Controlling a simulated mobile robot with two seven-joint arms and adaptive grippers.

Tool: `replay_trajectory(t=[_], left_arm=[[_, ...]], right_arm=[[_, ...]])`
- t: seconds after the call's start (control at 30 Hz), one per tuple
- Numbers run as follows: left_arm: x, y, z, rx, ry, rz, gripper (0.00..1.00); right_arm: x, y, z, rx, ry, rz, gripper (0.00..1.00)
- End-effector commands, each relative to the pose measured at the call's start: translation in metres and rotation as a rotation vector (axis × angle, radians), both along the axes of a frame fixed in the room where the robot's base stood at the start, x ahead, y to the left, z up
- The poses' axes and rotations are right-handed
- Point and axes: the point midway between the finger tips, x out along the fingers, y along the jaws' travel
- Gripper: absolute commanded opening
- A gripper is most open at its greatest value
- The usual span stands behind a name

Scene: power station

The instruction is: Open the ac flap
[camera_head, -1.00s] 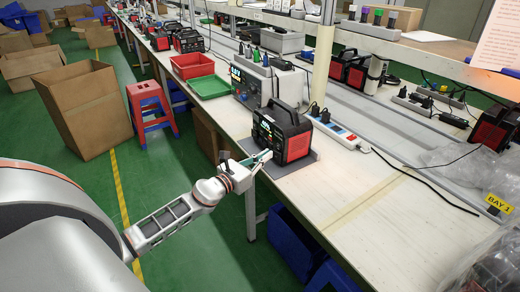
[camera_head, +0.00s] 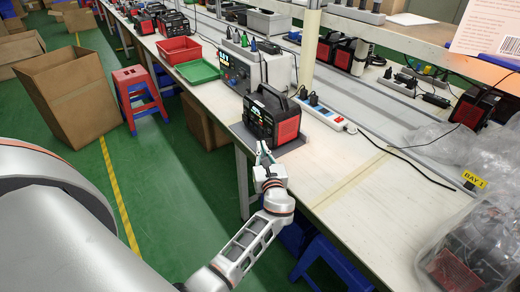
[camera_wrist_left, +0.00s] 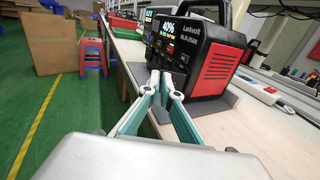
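The power station (camera_head: 272,118) is a black box with red side panels and a top handle, upright on a grey mat on the bench. In the left wrist view the power station (camera_wrist_left: 212,62) shows a lit screen reading 40% and a small "AC" mark on its front face. The AC flap cannot be clearly made out; the fingers cover part of the lower front. My left gripper (camera_head: 264,150) is at the bench edge, close in front of that face. Its fingertips (camera_wrist_left: 160,76) are together with nothing visible between them. Contact cannot be told. My right gripper is not in view.
A power strip (camera_head: 322,114) lies right of the station. A larger grey unit (camera_head: 252,68), a green tray (camera_head: 197,71) and a red tray (camera_head: 178,50) stand behind. The front right bench (camera_head: 350,205) is clear. A red stool (camera_head: 136,92) stands on the floor.

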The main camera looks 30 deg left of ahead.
Motion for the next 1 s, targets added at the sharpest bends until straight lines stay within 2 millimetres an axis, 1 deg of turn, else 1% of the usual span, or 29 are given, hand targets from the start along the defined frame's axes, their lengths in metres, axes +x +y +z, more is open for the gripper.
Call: replay_trajectory(t=[0.03,0.13,0.3,0.5,0.7,0.93,0.97,1.0], left_arm=[[0.001,-0.003,-0.005,-0.004,0.002,0.029,0.0],[0.0,-0.006,-0.005,-0.004,0.002,0.086,0.0],[0.0,-0.009,-0.004,-0.001,0.003,0.153,0.0],[0.0,-0.01,-0.001,-0.001,0.0,0.192,0.0],[0.0,-0.011,0.0,-0.001,-0.001,0.2,0.0],[0.0,-0.01,0.0,-0.001,-0.001,0.199,0.0],[0.0,-0.01,0.0,-0.001,-0.002,0.199,0.08],[0.0,-0.01,0.0,-0.001,-0.002,0.199,0.18]], right_arm=[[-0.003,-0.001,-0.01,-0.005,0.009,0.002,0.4],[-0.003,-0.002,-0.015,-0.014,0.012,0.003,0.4],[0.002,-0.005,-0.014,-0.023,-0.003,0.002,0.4],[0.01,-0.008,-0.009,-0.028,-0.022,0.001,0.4],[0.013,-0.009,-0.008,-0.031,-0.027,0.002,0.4],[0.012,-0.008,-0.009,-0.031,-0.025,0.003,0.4],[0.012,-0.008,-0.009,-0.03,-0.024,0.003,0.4],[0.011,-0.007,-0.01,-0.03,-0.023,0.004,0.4]])
